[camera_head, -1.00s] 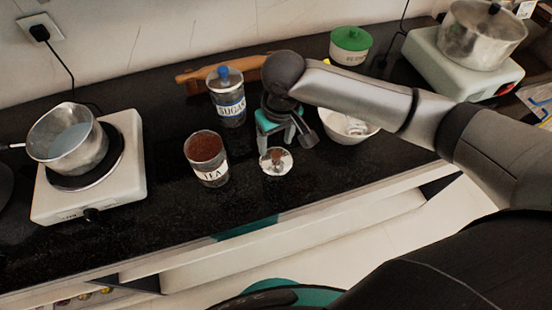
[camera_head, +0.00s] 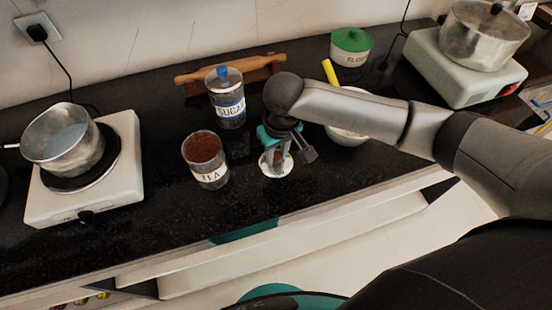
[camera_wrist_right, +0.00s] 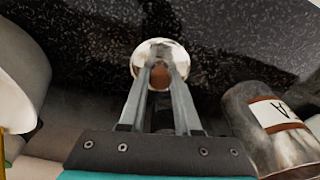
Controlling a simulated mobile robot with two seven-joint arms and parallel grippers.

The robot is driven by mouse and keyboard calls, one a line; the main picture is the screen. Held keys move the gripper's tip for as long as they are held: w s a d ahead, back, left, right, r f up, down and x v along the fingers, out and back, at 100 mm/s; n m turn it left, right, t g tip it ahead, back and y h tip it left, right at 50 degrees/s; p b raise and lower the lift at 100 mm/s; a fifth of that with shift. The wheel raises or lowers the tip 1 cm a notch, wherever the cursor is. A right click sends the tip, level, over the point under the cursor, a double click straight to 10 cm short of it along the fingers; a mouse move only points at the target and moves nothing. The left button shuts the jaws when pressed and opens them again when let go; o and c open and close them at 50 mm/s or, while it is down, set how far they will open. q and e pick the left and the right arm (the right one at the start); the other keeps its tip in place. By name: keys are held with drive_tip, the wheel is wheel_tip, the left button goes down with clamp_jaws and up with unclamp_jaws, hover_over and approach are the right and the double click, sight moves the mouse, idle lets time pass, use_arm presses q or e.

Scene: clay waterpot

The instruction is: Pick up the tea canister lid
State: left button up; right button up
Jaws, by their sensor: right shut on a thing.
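The tea canister lid is a small white disc with a brown knob. It lies on the black counter right of the open tea canister (camera_head: 206,160), and its white rim (camera_head: 278,171) shows below my right gripper (camera_head: 277,154). In the right wrist view, the lid (camera_wrist_right: 160,50) is at the fingertips of my right gripper (camera_wrist_right: 160,78), which is shut on its brown knob. The lid looks to be on or very near the counter; I cannot tell if it is raised. The tea canister also shows in the right wrist view (camera_wrist_right: 270,120). My left gripper is not in view.
A white bowl (camera_head: 346,136) is right of my gripper. A stove with a pot (camera_head: 64,140) stands left. The counter front is clear.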

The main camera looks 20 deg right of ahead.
clamp_jaws()
